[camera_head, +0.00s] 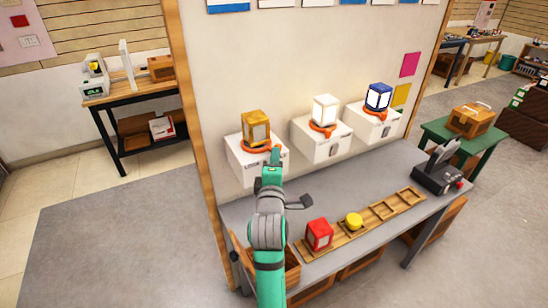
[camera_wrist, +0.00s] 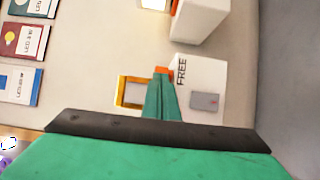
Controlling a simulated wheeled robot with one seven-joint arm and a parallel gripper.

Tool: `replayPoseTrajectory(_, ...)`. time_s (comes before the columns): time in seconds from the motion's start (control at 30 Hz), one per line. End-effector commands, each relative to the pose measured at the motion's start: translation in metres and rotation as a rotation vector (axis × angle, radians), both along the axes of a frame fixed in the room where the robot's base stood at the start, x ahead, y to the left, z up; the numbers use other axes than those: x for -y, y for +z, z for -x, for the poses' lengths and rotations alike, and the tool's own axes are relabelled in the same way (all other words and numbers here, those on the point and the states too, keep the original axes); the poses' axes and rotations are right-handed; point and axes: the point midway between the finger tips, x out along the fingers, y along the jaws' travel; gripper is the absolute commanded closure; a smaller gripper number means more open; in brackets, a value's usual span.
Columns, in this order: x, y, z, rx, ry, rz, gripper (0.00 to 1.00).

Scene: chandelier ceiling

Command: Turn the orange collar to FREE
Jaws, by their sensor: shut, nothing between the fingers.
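Three white wall boxes each carry a lantern on an orange collar. The left box (camera_head: 245,172) holds a gold lantern (camera_head: 256,128), and its orange collar (camera_head: 257,149) has a tab at its right. The other collars sit under the white lantern (camera_head: 324,110) and the blue lantern (camera_head: 378,97). My gripper (camera_head: 274,164) is shut at the left box, close to that tab. In the wrist view, the shut fingertips (camera_wrist: 162,76) overlap a bit of orange beside the word FREE (camera_wrist: 181,72) on the white box. Contact is unclear; the fingers hide much of the collar.
Below is a grey bench (camera_head: 290,222) with a wooden rack (camera_head: 347,236) holding a red lantern (camera_head: 319,234) and a yellow round piece (camera_head: 354,220). A dark device (camera_head: 440,175) stands at the bench's right end. The middle box (camera_head: 315,148) is close at right.

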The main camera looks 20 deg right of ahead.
Motion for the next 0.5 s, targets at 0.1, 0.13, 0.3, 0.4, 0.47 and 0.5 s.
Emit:
replayPoseTrajectory(0.1, 0.014, 0.005, 0.004, 0.008, -0.029, 0.007, 1.00)
replayPoseTrajectory(0.13, 0.012, 0.005, 0.005, 0.008, -0.028, 0.007, 1.00)
replayPoseTrajectory(0.3, -0.008, 0.004, 0.013, 0.007, -0.020, 0.005, 1.00)
replayPoseTrajectory(0.4, -0.028, 0.003, 0.020, 0.005, -0.010, 0.006, 1.00)
replayPoseTrajectory(0.47, -0.020, 0.002, 0.033, 0.004, -0.017, 0.003, 1.00)
replayPoseTrajectory(0.5, -0.016, 0.002, 0.042, 0.004, -0.019, 0.003, 1.00)
